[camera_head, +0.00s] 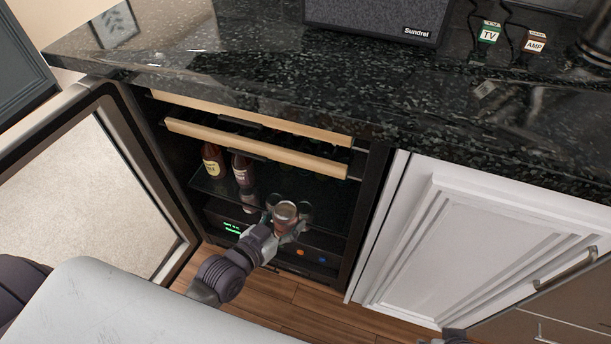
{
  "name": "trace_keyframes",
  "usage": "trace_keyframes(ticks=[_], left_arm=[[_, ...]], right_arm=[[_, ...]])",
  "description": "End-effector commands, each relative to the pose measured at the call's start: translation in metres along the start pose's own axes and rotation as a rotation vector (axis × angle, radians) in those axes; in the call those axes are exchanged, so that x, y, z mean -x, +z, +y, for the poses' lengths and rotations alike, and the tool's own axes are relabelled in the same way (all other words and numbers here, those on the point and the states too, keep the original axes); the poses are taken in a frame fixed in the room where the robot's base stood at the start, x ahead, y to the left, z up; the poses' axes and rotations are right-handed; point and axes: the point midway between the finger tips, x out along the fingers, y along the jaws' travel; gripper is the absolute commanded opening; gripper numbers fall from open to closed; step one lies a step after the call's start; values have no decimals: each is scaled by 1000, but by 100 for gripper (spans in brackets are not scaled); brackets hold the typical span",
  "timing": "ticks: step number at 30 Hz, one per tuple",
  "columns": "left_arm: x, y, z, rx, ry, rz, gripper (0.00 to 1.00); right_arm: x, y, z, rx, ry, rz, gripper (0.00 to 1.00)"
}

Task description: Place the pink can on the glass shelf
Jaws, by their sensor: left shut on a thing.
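My left gripper (285,225) is shut on the pink can (285,212), which looks dull pink-brown with a pale top. It holds the can at the front of the open bar fridge. The glass shelf (322,207) is inside the fridge, below the wooden-fronted racks, and is dark and see-through. In the picture the can overlaps the shelf's front part; whether it touches the glass I cannot tell. The can's lower part is partly hidden by the gripper.
Two brown bottles (212,161) (242,170) stand at the shelf's left. The fridge's glass door (85,190) is open at left. Wooden rack fronts (255,148) hang above the shelf. A white cabinet (470,245) is at right, under the dark stone counter (260,75). The shelf's right part looks clear.

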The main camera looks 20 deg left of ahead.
Motion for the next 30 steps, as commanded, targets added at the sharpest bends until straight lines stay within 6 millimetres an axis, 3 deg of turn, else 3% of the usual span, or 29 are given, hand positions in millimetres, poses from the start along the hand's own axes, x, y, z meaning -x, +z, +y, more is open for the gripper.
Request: trace_keyframes(ticks=[7, 18, 24, 30], left_arm=[[-65, -21, -18, 0, 0, 9, 13], [-144, -44, -40, 0, 0, 6, 13], [-146, -19, -39, 1, 1, 2, 13], [-148, -14, -39, 1, 0, 3, 13]], right_arm=[[43, -1, 2, -2, 4, 28, 41], [30, 5, 1, -3, 5, 28, 41], [26, -37, -3, 4, -4, 222, 41], [28, -54, -6, 7, -8, 304, 41]])
